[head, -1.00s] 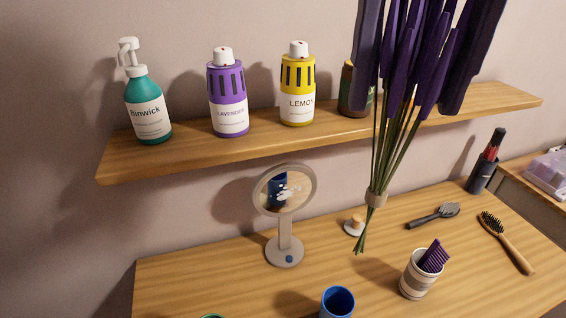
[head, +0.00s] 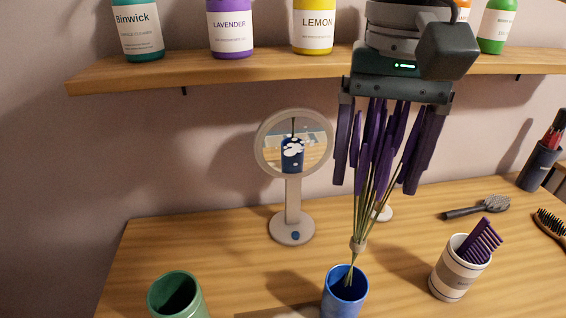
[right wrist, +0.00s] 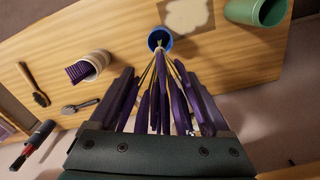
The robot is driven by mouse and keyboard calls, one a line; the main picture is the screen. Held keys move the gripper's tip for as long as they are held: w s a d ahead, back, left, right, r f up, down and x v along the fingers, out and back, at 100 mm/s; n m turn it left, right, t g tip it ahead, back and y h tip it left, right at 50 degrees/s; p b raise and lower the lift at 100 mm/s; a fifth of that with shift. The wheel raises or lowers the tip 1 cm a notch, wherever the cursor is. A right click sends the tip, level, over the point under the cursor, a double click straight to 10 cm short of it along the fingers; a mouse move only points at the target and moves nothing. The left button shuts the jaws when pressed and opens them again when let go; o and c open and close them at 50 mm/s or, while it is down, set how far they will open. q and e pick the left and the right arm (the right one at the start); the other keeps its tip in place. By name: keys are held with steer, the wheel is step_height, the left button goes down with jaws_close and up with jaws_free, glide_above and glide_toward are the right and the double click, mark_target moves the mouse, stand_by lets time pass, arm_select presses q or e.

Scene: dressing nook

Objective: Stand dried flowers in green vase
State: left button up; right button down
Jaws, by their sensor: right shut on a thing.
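The dried flowers (head: 372,165) are a bundle of dark purple heads on thin green stems with a tan tie. My right gripper (head: 395,98) is shut on them from above and holds them almost upright, stems down. The stem ends overlap the mouth of the blue vase (head: 345,298); I cannot tell how deep they reach. In the right wrist view the stems also converge on the blue vase (right wrist: 160,38). The green vase (head: 176,296) stands to the left, upright and empty-looking; it shows in the right wrist view (right wrist: 258,12). My left gripper is out of view.
A round mirror (head: 293,180) stands behind the vases. A striped cup with a purple comb (head: 455,270) stands right of the blue vase. A grey brush (head: 478,208) lies behind it. A wall shelf (head: 270,68) with bottles crosses above.

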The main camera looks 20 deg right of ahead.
mark_target(360, 234)
step_height(360, 234, down, 10)
steer(key=shift+f+b, duration=0.2)
steer(key=shift+b, duration=0.35)
steer(key=shift+f, duration=0.1)
jaws_free()
step_height(360, 234, up, 12)
steer(key=shift+r+p, duration=0.15)
steer(key=shift+p, duration=0.45)
